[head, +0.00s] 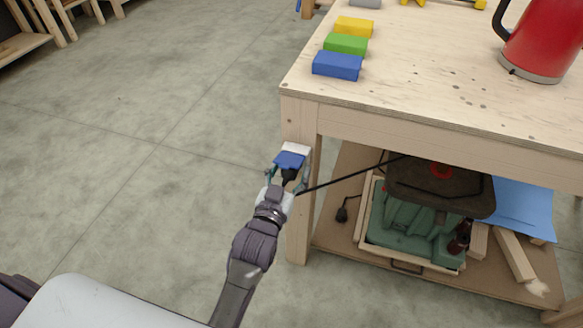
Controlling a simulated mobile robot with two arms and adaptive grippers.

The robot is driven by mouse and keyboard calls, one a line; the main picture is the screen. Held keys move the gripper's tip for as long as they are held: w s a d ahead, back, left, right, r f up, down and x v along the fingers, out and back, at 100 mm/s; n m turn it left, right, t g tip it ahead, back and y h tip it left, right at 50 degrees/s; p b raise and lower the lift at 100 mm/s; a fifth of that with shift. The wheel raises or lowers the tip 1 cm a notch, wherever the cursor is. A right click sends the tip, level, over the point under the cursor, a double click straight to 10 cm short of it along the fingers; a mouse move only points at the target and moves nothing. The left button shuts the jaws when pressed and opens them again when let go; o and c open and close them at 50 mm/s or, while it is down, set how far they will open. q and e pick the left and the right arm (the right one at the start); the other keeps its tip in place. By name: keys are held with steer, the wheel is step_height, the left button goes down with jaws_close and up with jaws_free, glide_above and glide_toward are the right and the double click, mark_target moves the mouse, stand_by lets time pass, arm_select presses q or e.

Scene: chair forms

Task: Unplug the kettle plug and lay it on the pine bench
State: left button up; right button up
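A black plug (289,176) sits at a blue and white socket (290,158) on the front left leg of the pine bench (420,95). A black cable runs from it to the right, under the bench top. My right gripper (288,175) reaches up from below, its fingers spread to either side of the plug. They look open, with gaps beside the plug. The red kettle (545,40) stands upright at the right of the bench top. My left gripper is not in view.
Blue (337,65), green (346,44) and yellow (354,27) blocks lie near the bench top's left edge; its middle is clear.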

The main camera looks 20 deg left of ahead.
stand_by(0.4)
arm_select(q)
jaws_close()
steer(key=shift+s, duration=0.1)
